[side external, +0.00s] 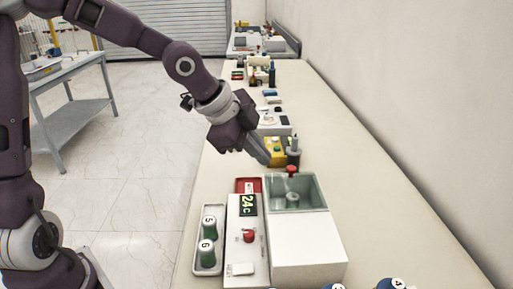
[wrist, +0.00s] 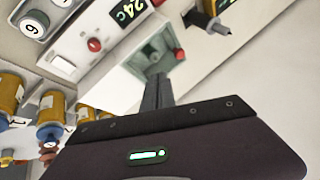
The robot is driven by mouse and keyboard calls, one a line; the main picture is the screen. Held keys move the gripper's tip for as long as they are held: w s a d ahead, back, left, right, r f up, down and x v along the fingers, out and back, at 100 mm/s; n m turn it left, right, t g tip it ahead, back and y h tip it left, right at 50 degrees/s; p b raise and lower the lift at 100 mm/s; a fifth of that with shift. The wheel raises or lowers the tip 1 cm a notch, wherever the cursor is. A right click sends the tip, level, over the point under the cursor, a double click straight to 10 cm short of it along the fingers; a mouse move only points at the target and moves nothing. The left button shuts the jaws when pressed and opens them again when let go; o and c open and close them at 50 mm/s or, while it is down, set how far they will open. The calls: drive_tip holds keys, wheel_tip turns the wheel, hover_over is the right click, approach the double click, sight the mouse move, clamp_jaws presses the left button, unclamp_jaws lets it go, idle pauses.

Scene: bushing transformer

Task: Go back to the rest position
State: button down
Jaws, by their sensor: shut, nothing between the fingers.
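My gripper (side external: 265,158) is shut and empty. In the side external view it hangs above the bench, just behind and left of the grey open basin (side external: 318,192) of a white machine. In the wrist view my gripper's shut fingers (wrist: 157,80) point toward the basin (wrist: 136,64). A red-topped part (side external: 291,170) stands at the basin's back edge, close to the fingertips. The machine's front has a display reading 24C (side external: 247,204) and a red knob (side external: 249,236).
A tray (side external: 206,267) with green numbered bushings 5 (side external: 209,225) and 6 (side external: 207,249) sits left of the machine. Blue numbered parts (side external: 392,284) are at the front edge. A yellow device (side external: 275,150) stands behind. The bench's right side (side external: 370,170) is clear beside the wall.

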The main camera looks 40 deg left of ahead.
drive_tip(key=s+a+r+n+y, duration=0.1)
drive_tip(key=s+n, duration=0.5)
drive_tip(key=s, duration=0.7)
drive_tip(key=s+a+r+n+y, duration=0.1)
drive_tip(key=s+a+n, duration=0.3)
drive_tip(key=s, duration=0.9)
drive_tip(key=r+n, duration=0.1)
drive_tip(key=n, duration=0.2)
drive_tip(key=shift+a+r+g+y, duration=0.3)
drive_tip(key=shift+a+g, duration=0.05)
drive_tip(key=shift+g, duration=0.05)
drive_tip(key=c, duration=2.2)
unclamp_jaws()
drive_tip(key=shift+w, duration=0.1)
